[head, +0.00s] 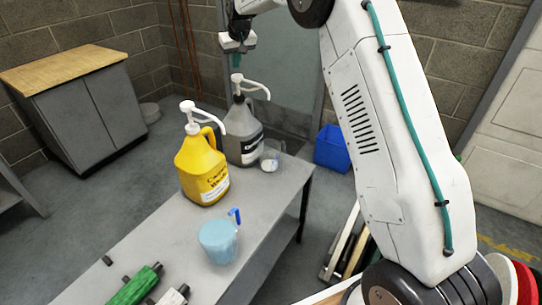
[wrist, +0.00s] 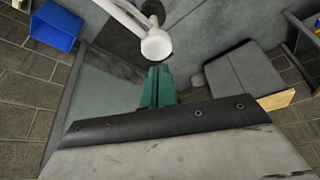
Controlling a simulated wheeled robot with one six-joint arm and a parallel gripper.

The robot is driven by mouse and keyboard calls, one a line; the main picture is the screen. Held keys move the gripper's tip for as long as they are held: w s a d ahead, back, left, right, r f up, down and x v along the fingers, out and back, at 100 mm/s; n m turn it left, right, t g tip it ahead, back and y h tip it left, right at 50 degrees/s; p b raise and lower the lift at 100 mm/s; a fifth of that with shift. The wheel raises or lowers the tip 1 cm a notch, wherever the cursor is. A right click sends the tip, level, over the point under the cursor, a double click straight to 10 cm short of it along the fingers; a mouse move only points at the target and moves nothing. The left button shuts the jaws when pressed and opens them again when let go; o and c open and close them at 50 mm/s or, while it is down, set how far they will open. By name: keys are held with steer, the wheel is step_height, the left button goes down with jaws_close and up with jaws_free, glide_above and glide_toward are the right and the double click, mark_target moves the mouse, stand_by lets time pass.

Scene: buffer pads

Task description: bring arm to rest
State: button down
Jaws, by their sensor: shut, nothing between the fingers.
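My gripper (head: 250,40) shows at the top of the head view, with its teal fingers above the white pump top of the grey jug (head: 242,135). In the wrist view my gripper (wrist: 157,86) shows its teal fingers together and empty. A white pump head (wrist: 156,45) shows just beyond the fingertips there; I cannot tell how far apart they are. My white arm is raised across the right of the head view, and part of it lies beyond the top edge.
A yellow pump jug (head: 203,168), a clear cup (head: 271,158) and a blue measuring jug (head: 218,243) stand on the grey table (head: 160,236). A green-handled item (head: 133,288) lies in front. A blue bin (head: 331,148) and a wood-topped cabinet (head: 92,112) stand on the floor.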

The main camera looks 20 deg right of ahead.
steer(key=shift+r, duration=1.85)
steer(key=s+f+g, duration=0.2)
steer(key=s+f, duration=0.2)
steer(key=s, duration=0.1)
steer(key=s+d+r, duration=0.1)
steer(key=s+r, duration=0.1)
steer(key=s, duration=2.6)
steer(key=s+d+r+m+g, duration=0.1)
steer(key=s+d+r, duration=0.1)
steer(key=s, duration=2.7)
steer(key=shift+r, duration=0.25)
